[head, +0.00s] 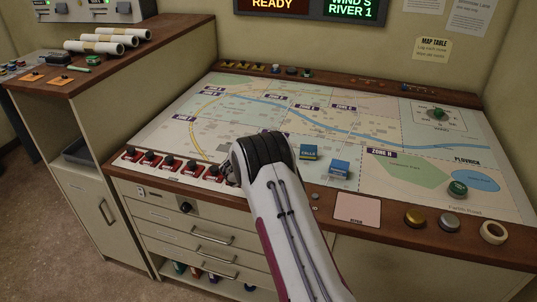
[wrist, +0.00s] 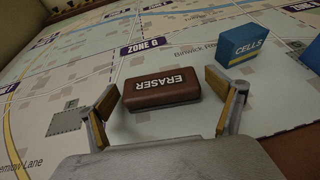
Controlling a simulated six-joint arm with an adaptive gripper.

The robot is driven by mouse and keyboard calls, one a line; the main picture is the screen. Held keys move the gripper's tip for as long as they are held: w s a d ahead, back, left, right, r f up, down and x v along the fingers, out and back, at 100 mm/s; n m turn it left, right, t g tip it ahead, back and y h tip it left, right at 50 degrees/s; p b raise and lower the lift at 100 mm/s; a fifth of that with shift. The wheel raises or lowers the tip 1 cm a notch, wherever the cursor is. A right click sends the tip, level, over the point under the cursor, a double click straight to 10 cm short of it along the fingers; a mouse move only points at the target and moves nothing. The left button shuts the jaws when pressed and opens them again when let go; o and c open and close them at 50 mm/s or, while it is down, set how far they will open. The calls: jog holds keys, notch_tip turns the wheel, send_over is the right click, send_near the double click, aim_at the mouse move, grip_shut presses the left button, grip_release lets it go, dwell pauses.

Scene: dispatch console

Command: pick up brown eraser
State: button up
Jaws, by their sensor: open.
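The brown eraser (wrist: 161,89), a dark brown block with white ERASER lettering, lies flat on the map in the wrist view. My gripper (wrist: 168,101) is open, with one finger to the left of the eraser and one to the right.
In the head view two blue boxes, one CELLS box (head: 310,152) and another (head: 340,168), stand right of my arm. Red switches (head: 170,162) line the left front edge.

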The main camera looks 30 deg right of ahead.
jog(key=c, duration=1.2)
jog(key=shift+r, duration=0.1)
jog(key=shift+r, duration=4.95)
